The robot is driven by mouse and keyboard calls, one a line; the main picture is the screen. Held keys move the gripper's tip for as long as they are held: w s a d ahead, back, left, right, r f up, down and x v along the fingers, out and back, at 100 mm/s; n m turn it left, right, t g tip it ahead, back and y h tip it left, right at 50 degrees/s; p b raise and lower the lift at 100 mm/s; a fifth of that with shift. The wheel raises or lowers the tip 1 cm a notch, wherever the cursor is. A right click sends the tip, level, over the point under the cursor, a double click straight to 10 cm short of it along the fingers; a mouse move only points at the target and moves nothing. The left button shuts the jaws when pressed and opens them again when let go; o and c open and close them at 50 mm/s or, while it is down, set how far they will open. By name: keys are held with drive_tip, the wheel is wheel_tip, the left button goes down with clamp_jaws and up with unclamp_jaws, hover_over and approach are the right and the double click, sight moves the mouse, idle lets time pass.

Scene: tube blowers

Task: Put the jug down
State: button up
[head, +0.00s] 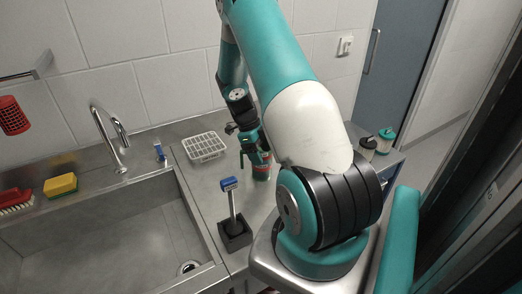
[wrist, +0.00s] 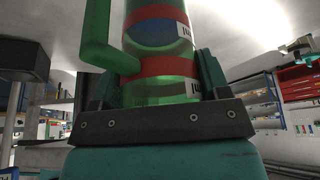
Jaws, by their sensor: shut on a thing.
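The jug (wrist: 165,92) is green and see-through, with red bands, white labels and a green handle on its left side in the wrist view. In the head view the jug (head: 262,173) is small and partly covered by my arm, at the steel counter right of the sink. My gripper (wrist: 160,95) is shut on the jug, with a finger on each side of its lower part. In the head view my gripper (head: 255,150) points down toward the counter. Whether the jug's base touches the counter cannot be told.
A white wire basket (head: 204,147) stands on the counter (head: 205,190) left of the jug. A blue-topped brush in a dark holder (head: 235,230) stands in front. The sink (head: 110,235) lies left. Two lidded containers (head: 384,140) stand right of my arm.

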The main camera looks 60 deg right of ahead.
drive_tip(key=shift+f, duration=0.15)
drive_tip(key=o, duration=1.1)
